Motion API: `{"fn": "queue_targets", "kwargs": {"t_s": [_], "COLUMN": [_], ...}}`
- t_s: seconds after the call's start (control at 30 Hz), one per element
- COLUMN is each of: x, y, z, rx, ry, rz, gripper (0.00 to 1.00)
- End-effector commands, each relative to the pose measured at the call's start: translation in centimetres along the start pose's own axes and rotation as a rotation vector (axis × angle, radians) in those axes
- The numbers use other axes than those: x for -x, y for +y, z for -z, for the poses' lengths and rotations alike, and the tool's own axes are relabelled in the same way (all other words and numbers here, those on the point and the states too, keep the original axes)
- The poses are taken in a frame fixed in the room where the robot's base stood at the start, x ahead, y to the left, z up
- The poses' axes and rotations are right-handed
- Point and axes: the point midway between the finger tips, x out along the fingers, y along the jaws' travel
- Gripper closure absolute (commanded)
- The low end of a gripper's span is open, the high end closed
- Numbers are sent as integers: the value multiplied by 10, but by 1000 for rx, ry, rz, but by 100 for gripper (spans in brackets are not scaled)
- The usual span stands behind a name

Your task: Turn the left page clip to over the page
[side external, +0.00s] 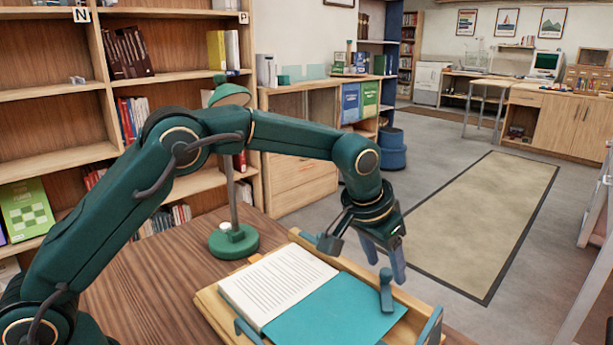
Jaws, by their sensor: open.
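An open book lies on a wooden cradle (212,306) on the table. One page is white with printed lines (278,285), and the other is plain teal (335,312). A blue-grey clip (386,292) is at the teal page's right edge, its lower end against the page. A second blue-grey piece (247,331) shows at the cradle's near edge, partly cut off by the frame. I cannot tell which is the left page clip. My gripper (385,262) is open and empty, pointing down just above the clip at the teal page's right edge, seemingly apart from it.
A green lamp (233,240) stands on the table behind the cradle. A blue-grey upright piece (432,326) rises at the cradle's near right corner. Bookshelves (60,110) stand behind my arm. The wooden tabletop (150,285) left of the cradle is bare.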

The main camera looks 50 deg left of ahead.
Motion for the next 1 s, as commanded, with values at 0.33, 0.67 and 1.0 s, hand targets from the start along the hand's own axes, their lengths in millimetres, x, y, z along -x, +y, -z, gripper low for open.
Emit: {"fn": "queue_targets", "kwargs": {"t_s": [0.33, 0.67, 1.0], "x": [-9, -9, -8], "y": [0, 0, -2], "z": [0, 0, 0], "rx": [0, -1, -84], "ry": [1, 1, 0], "rz": [-1, -1, -35], "gripper": [41, 100, 100]}}
